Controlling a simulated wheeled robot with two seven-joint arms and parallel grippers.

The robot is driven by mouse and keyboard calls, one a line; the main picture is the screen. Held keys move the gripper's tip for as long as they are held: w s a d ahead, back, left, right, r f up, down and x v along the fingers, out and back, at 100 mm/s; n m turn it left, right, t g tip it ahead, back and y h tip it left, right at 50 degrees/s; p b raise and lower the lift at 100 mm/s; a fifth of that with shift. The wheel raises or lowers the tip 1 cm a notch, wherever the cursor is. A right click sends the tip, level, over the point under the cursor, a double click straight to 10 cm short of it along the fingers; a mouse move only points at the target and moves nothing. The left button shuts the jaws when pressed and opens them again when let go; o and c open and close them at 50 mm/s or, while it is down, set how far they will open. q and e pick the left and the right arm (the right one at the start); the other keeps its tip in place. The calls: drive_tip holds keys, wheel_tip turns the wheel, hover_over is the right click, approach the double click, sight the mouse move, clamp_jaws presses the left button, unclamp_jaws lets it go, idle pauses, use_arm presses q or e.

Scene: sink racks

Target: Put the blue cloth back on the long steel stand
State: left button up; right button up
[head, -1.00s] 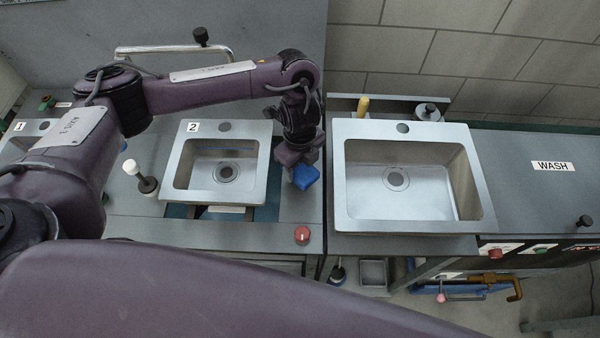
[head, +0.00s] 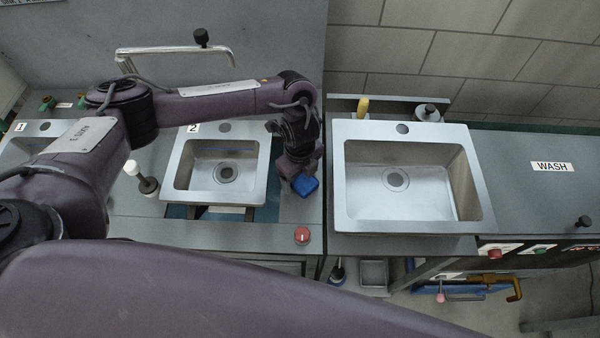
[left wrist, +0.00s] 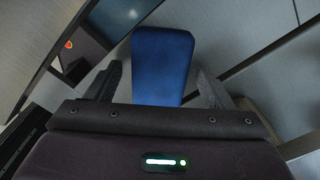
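The blue cloth (head: 305,187) is a small folded block at the right end of the grey steel stand (head: 255,237), right of sink 2. My left gripper (head: 301,172) points down over it and hides part of it. In the left wrist view the cloth (left wrist: 162,62) lies between the fingers of my left gripper (left wrist: 160,85), with a narrow gap on each side, so the fingers look open. I cannot tell whether the cloth's underside touches the stand. My right gripper is not in view.
Sink 2 (head: 181,186) is close on the left of the cloth. A larger sink (head: 345,212) is on the right, past a narrow gap between the stands. A red knob (head: 302,235) is at the front edge. A white-topped plunger-like item (head: 132,168) stands farther left.

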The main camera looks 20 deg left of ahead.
sight(300, 177)
use_arm(q)
drive_tip(key=shift+r, duration=0.45)
wheel_tip(300, 177, up, 12)
drive_tip(key=shift+f, duration=0.25)
idle(0.5)
